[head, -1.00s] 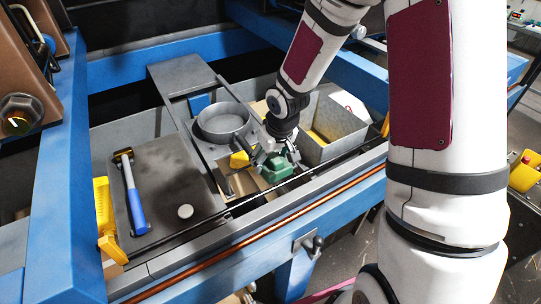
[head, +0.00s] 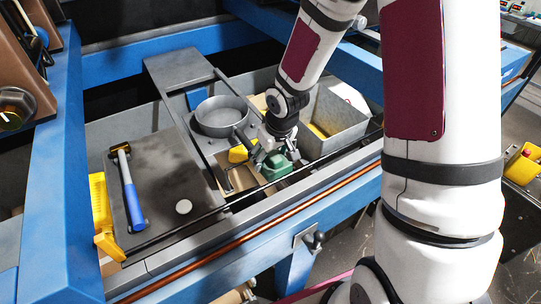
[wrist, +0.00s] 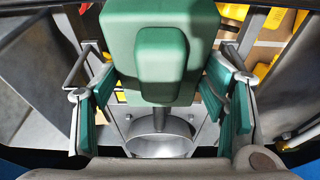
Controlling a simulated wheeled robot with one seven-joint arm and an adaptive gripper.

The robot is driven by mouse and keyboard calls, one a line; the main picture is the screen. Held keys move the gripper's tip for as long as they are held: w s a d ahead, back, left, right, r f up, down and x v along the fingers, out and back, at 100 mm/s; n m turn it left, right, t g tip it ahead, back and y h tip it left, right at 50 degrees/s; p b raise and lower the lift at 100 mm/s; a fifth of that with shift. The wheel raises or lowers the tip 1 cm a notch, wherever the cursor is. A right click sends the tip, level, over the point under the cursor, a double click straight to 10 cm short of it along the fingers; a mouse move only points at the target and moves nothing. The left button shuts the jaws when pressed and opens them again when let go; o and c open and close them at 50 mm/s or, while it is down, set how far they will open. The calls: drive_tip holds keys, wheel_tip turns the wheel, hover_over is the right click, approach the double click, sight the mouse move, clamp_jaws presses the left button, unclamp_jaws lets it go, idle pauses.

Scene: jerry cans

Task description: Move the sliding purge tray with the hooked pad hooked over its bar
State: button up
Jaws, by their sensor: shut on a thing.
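My gripper (head: 277,155) is low over the middle of the grey trough. In the wrist view its green-padded fingers (wrist: 160,95) stand on both sides of a green block, which I take for the hooked pad (wrist: 150,25). It also shows as a green shape in the head view (head: 278,166). A grey round pan (head: 221,118) sits on a grey plate left of my gripper; I take this for the purge tray. In the wrist view, the pan (wrist: 160,147) shows below the block with a dark rod between them. Whether the hook touches a bar is hidden.
A yellow tool (head: 103,215) stands at the trough's left edge. A grey bin (head: 336,118) stands right of my gripper. A blue beam (head: 230,260) and a copper pipe run along the front.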

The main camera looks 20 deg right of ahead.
drive_tip(key=w+a+b, duration=0.1)
drive_tip(key=w+b, duration=0.1)
drive_tip(key=w, duration=0.5)
drive_tip(key=shift+w+a, duration=0.3)
drive_tip(key=shift+w, duration=0.1)
idle(0.3)
drive_tip(key=shift+w+b, duration=0.1)
drive_tip(key=shift+b, duration=0.2)
drive_tip(key=shift+w+a+b, duration=0.2)
drive_tip(key=shift+w+b, duration=0.3)
drive_tip(key=shift+w, duration=0.55)
drive_tip(key=shift+w+a+b, duration=0.2)
drive_tip(key=shift+w+b, duration=0.25)
drive_tip(key=shift+w, duration=0.6)
drive_tip(key=shift+w+a+b, duration=0.2)
drive_tip(key=shift+w+b, duration=0.25)
drive_tip(key=shift+w, duration=0.45)
drive_tip(key=shift+w+a+b, duration=0.15)
drive_tip(key=shift+w+b, duration=0.3)
drive_tip(key=shift+w, duration=0.4)
drive_tip(key=shift+w+a+b, duration=0.25)
drive_tip(key=shift+w+b, duration=0.55)
drive_tip(key=shift+w, duration=0.5)
drive_tip(key=shift+w+a+b, duration=0.3)
drive_tip(key=shift+w+b, duration=0.5)
drive_tip(key=shift+w, duration=0.5)
drive_tip(key=shift+w+a+b, duration=0.25)
drive_tip(key=shift+w+b, duration=0.55)
drive_tip(key=shift+w, duration=0.5)
